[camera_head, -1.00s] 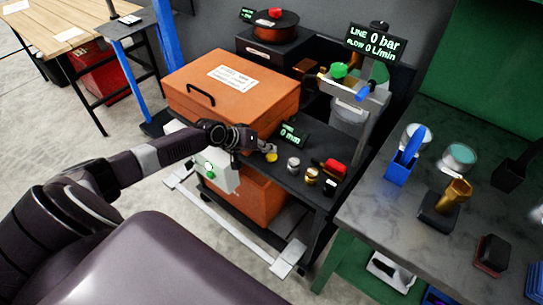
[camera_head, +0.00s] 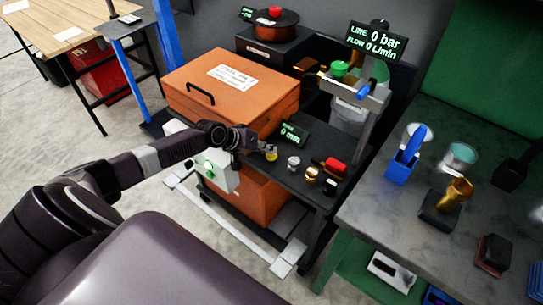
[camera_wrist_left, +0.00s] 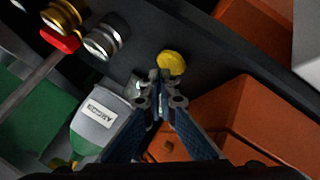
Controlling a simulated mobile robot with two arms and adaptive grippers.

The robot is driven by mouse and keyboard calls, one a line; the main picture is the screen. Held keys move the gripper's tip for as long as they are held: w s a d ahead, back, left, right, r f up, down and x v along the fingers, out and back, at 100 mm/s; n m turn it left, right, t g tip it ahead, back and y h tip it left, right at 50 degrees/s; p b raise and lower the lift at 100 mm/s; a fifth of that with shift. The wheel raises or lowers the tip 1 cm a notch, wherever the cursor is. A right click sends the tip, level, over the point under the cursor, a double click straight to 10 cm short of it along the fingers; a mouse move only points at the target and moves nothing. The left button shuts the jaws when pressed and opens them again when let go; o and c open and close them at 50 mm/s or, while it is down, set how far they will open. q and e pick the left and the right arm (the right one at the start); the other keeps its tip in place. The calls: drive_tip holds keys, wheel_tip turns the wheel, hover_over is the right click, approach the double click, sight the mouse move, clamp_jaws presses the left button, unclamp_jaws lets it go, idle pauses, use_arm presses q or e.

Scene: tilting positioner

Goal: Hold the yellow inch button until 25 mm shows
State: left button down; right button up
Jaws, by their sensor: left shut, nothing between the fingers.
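The yellow inch button (camera_head: 271,154) sits on the dark cart top, in front of a small display (camera_head: 292,133) that reads 0 mm. My left gripper (camera_head: 262,153) is shut and empty, with its fingertips right beside the button. In the left wrist view the yellow button (camera_wrist_left: 171,62) is just beyond the fingertips (camera_wrist_left: 160,76) and a little to their right. I cannot tell whether the fingertips touch it. My right gripper is not in view.
An orange case (camera_head: 232,90) stands behind my left wrist. Right of the button are a silver knob (camera_head: 293,163), a brass knob (camera_head: 312,174) and a red-handled valve (camera_head: 334,166). A line display (camera_head: 377,41) reads 0 bar. A grey bench (camera_head: 400,215) stands at right.

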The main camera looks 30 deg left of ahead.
sight(270, 156)
use_arm(q)
drive_tip(key=shift+f+b, duration=0.35)
drive_tip(key=shift+f, duration=0.2)
idle(1.3)
idle(1.0)
drive_tip(key=shift+r, duration=0.1)
idle(1.2)
drive_tip(key=shift+r+p, duration=0.8)
drive_tip(key=shift+r, duration=0.05)
wheel_tip(270, 156, up, 5)
drive_tip(key=p, duration=0.4)
drive_tip(key=shift+p, duration=0.35)
